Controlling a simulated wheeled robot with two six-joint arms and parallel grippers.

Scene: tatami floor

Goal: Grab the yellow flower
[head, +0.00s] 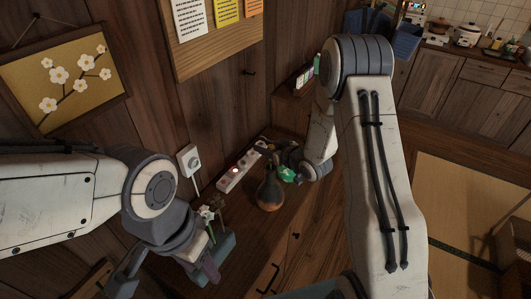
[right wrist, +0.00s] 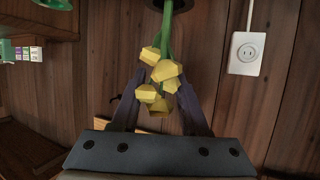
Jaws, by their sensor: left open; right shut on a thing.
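The yellow flower (right wrist: 166,72) shows in the right wrist view as a bunch of faceted yellow blooms on green stems. The stems run up to a dark round opening at the top edge. My right gripper (right wrist: 160,84) has its fingers on both sides of the blooms and is shut on them. In the head view I cannot make out the yellow blooms; the right arm's wrist end is beside a dark brown vase (head: 270,192). My left gripper (head: 207,267) is open at the lower left, near white flowers (head: 207,213) on a green stem.
A power strip (head: 240,170) with a lit switch lies behind the vase on the wooden cabinet. A wall outlet (head: 190,162) is on the plank wall, and shows in the right wrist view (right wrist: 246,53). A green object (head: 288,174) is right of the vase. Tatami floor lies at right.

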